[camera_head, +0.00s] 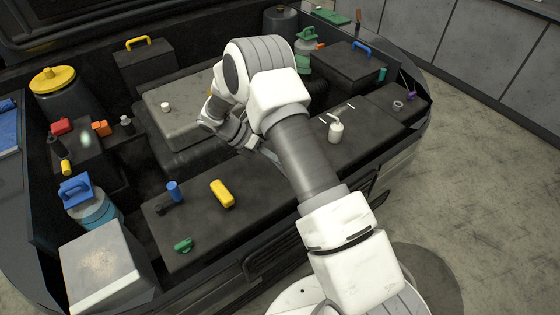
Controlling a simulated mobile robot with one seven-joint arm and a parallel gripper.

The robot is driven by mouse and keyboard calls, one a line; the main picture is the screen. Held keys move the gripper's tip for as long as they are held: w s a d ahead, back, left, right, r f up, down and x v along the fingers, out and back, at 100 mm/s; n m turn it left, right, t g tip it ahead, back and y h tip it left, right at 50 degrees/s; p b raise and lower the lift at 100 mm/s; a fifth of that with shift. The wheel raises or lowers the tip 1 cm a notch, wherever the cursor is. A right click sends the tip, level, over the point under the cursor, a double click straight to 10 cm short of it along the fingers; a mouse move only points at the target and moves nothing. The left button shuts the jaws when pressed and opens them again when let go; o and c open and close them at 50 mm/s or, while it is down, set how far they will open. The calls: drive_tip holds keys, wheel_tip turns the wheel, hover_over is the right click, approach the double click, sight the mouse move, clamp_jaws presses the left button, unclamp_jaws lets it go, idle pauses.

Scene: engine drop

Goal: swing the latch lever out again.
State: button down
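I cannot pick out the latch lever for certain in the head view. My arm reaches over the engine bay and bends back down, with its wrist above the front edge of the large grey engine cover (180,112). My gripper (266,153) is mostly hidden behind my own forearm. Only a thin grey piece shows beside the forearm, and I cannot tell whether it is a finger or a lever. Whether the gripper is open, shut or holding something does not show. A dark front ledge (262,192) runs below the wrist.
On the ledge are a yellow block (222,193), a blue-capped piece (173,191), a green piece (183,245) and a small white bottle (335,127). Boxes with yellow (138,42) and blue (361,49) handles stand behind. A yellow-capped reservoir (53,80) stands at left.

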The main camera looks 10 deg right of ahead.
drive_tip(key=shift+w+a+r, duration=0.15)
drive_tip(key=shift+w+r, duration=0.65)
drive_tip(key=shift+w, duration=0.15)
drive_tip(key=shift+w+r, duration=0.15)
drive_tip(key=shift+w, duration=0.05)
idle(0.5)
